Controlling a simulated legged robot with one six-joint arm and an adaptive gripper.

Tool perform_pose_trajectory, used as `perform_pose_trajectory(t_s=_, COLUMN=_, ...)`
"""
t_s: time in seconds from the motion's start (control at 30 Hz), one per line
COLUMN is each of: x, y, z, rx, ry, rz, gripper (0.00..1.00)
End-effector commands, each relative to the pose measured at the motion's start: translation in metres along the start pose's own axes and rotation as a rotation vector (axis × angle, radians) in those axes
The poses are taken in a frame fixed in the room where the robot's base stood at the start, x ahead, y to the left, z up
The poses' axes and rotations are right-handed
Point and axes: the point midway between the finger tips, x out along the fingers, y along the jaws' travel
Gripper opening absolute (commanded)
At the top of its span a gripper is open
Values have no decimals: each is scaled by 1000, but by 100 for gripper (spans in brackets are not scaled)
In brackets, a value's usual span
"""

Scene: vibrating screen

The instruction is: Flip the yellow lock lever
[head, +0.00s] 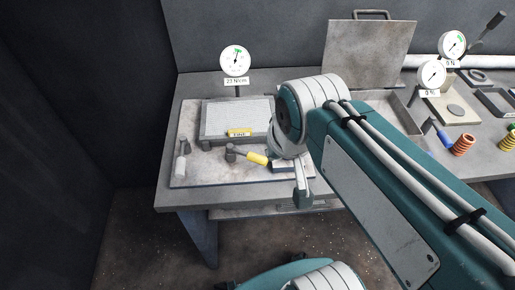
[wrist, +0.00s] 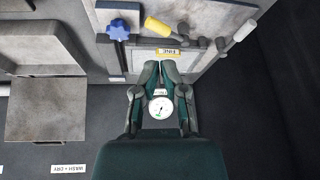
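The yellow lock lever (head: 257,158) lies low over the front of the screen unit, its grip pointing right and slightly toward the front from a dark pivot (head: 230,152). In the wrist view, the yellow lever (wrist: 160,27) lies above and beyond my fingertips, apart from them. My gripper (wrist: 160,66) has its two fingertips close together with nothing seen between them. In the head view my arm hides the gripper and the right part of the unit.
A white-handled lever (head: 181,168) stands at the unit's left. A yellow FINE label (head: 239,132) sits at the tray's front edge. A dial gauge (head: 235,60) stands behind. A blue knob (wrist: 118,30) is near the yellow lever. An open-lidded box (head: 370,52) stands at the right.

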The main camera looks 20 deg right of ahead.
Motion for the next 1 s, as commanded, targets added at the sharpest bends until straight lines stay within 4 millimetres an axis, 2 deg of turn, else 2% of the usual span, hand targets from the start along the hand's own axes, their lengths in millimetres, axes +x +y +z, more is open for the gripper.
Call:
perform_pose_trajectory(t_s=0.03, x=2, y=2, z=-12, rx=37, ry=-38, rz=2, gripper=0)
perform_pose_trajectory(t_s=0.27, x=16, y=11, z=-58, rx=221, ry=-205, rz=12, gripper=0)
perform_pose_trajectory(t_s=0.6, x=61, y=35, z=-120, rx=489, ry=-450, rz=39, gripper=0)
perform_pose_trajectory(t_s=0.8, x=98, y=54, z=-148, rx=636, ry=-588, rz=61, gripper=0)
perform_pose_trajectory(t_s=1.0, x=120, y=65, z=-160, rx=718, ry=-666, rz=76, gripper=0)
